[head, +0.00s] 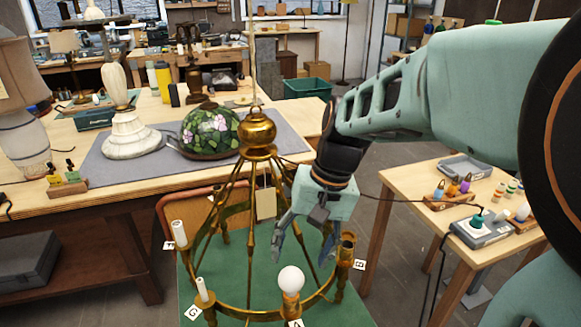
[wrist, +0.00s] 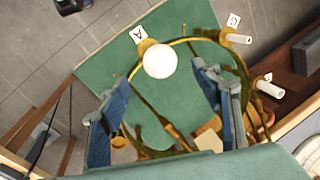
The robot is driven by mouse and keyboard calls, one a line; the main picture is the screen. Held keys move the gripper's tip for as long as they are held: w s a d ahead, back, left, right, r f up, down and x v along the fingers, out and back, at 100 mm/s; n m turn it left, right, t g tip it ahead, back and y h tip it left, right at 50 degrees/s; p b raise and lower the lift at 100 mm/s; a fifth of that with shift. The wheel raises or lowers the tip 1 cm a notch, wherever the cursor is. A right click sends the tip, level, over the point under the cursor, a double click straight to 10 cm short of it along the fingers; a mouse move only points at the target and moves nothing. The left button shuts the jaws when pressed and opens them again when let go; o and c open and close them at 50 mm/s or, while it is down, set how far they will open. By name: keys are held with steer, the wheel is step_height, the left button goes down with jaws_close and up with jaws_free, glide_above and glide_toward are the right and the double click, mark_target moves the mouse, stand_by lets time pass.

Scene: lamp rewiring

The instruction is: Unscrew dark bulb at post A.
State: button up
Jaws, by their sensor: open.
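A round white bulb (head: 291,280) sits upright on the post labelled A at the near side of the brass chandelier ring (head: 262,313). It shows no glow. The A tag (head: 296,323) is just below it, and in the wrist view the tag (wrist: 138,34) is beside the bulb (wrist: 160,61). My gripper (head: 302,256) is open and empty, pointing down, above and slightly behind the bulb in the head view. In the wrist view the bulb appears between and just beyond the fingertips of my gripper (wrist: 161,78), with no visible contact.
White candle sleeves (head: 179,232) stand on posts at the left, and a bare brass socket (head: 347,245) at the right. Brass arms rise to the central column (head: 257,135). A side table (head: 405,183) at the right holds small coloured items and a grey device (head: 482,230) with a cable.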

mark_target(291, 269)
steer(key=x, duration=0.8)
steer(key=shift+f, duration=0.1)
steer(key=shift+c, duration=0.5)
steer(key=c, duration=1.1)
steer(key=n+b, duration=0.1)
steer(key=n, duration=0.2)
steer(key=shift+w+g, duration=0.1)
steer(key=shift+g, duration=0.2)
steer(key=n+g, duration=0.1)
steer(key=n, duration=0.4)
steer(key=shift+a+h, duration=0.1)
steer(key=shift+h, duration=0.2)
steer(key=n+p, duration=0.1)
steer(key=n, duration=0.3)
steer(key=shift+n+g+h, duration=0.3)
steer(key=shift+n+h, duration=0.1)
steer(key=n, duration=0.3)
steer(key=shift+h+p, duration=0.3)
